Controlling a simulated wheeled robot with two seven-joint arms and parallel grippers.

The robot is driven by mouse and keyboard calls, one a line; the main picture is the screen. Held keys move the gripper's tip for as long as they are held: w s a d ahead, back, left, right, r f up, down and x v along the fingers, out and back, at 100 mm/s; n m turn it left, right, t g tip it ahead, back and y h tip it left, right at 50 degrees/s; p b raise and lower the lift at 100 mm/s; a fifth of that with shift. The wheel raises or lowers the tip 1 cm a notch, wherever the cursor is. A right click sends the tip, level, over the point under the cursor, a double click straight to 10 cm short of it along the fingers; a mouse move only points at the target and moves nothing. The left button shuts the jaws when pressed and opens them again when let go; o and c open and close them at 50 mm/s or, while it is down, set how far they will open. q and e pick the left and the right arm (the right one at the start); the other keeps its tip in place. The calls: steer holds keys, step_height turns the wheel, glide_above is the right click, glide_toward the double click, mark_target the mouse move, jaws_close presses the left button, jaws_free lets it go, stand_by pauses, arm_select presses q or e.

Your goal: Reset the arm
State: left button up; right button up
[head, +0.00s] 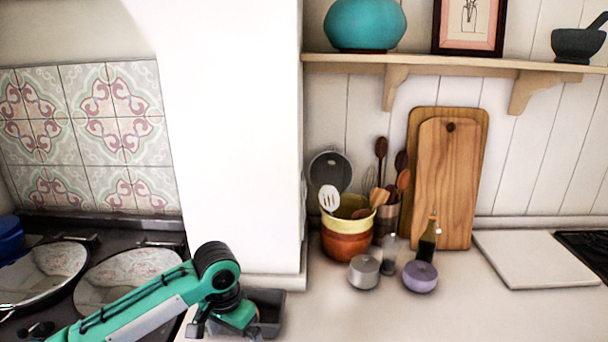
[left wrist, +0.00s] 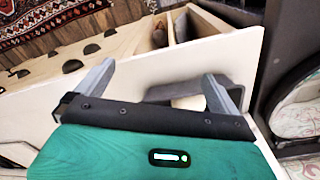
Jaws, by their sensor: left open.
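My left arm (head: 130,310), green and dark, comes in from the lower left in the head view. It bends at a black joint, and my left gripper (head: 228,324) points down over the front of the counter beside a grey tray (head: 268,300). In the left wrist view my left gripper (left wrist: 158,82) has its two grey fingers wide apart with nothing held between them. The grey tray (left wrist: 192,84) shows beyond the fingers, partly hidden by one of them, with a pale piece in or by it. My right gripper is in neither view.
Round metal hob lids (head: 125,275) lie at left. A white wall column (head: 235,130) stands behind the arm. A utensil pot (head: 348,238), small jars, a bottle (head: 428,242) and cutting boards (head: 447,180) stand at right. An open wooden drawer (left wrist: 120,45) shows below.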

arm_select(q)
steer(key=s+d+f+t+h, duration=0.1)
steer(key=s+d+f+h, duration=0.15)
steer(key=s+f, duration=0.3)
steer(key=s+d+f+t+h, duration=0.1)
steer(key=s+d+f, duration=0.2)
steer(key=s+f, duration=0.3)
steer(key=s+a+f+n+t+y, duration=0.1)
steer(key=s+a+f+n+y, duration=0.25)
steer(key=s+a, duration=1.2)
step_height(320, 180, down, 30)
steer(key=s+d+g, duration=0.1)
steer(key=s+d, duration=0.1)
steer(key=s+a+f, duration=0.1)
steer(key=s+f, duration=0.8)
steer(key=f, duration=0.1)
steer(key=s+a+f+g, duration=0.1)
steer(key=s+a+f, duration=0.1)
steer(key=s+f, duration=0.8)
steer(key=shift+a+f+y, duration=0.2)
steer(key=shift+a+y, duration=0.1)
steer(key=shift+s, duration=0.1)
steer(key=shift+c, duration=0.5)
